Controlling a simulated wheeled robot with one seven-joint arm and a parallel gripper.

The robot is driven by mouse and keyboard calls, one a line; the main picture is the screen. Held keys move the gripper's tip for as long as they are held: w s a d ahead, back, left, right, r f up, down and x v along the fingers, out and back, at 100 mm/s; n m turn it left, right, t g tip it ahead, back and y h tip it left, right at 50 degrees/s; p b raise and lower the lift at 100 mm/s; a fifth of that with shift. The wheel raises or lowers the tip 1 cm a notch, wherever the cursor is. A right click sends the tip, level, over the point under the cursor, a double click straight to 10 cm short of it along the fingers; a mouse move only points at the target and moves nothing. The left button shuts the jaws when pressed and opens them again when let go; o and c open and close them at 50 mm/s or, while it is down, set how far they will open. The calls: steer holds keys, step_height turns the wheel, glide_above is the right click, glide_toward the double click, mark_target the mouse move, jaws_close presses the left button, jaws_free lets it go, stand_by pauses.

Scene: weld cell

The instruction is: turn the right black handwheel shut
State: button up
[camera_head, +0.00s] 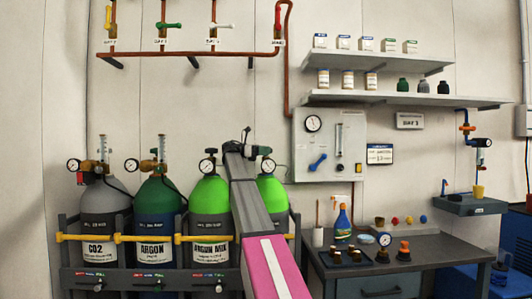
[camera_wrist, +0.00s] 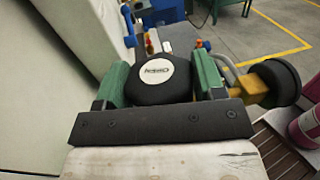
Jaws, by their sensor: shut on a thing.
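The right black handwheel (camera_wrist: 163,78) is a round black knob with a white centre label, seen face-on in the wrist view. My gripper (camera_wrist: 163,86) is shut on it, with one green finger pad on each side of its rim. In the head view my gripper (camera_head: 245,146) is at the top of the right bright green cylinder (camera_head: 272,192), and my arm hides much of that cylinder. The handwheel itself cannot be made out there. The left black handwheel (camera_head: 210,152) tops the other bright green cylinder (camera_head: 210,195), labelled ARGON MIX.
A brass fitting with a round black gauge body (camera_wrist: 284,82) sits close to the right finger. A grey CO2 cylinder (camera_head: 105,195) and a dark green argon cylinder (camera_head: 157,200) stand left, behind a yellow bar (camera_head: 130,238). A workbench (camera_head: 450,251) stands right.

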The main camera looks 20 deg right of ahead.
steer(key=shift+m+g+y, duration=0.3)
steer(key=shift+m+g, duration=0.1)
steer(key=shift+g, duration=0.2)
steer(key=o, duration=0.9)
steer(key=shift+r, duration=0.1)
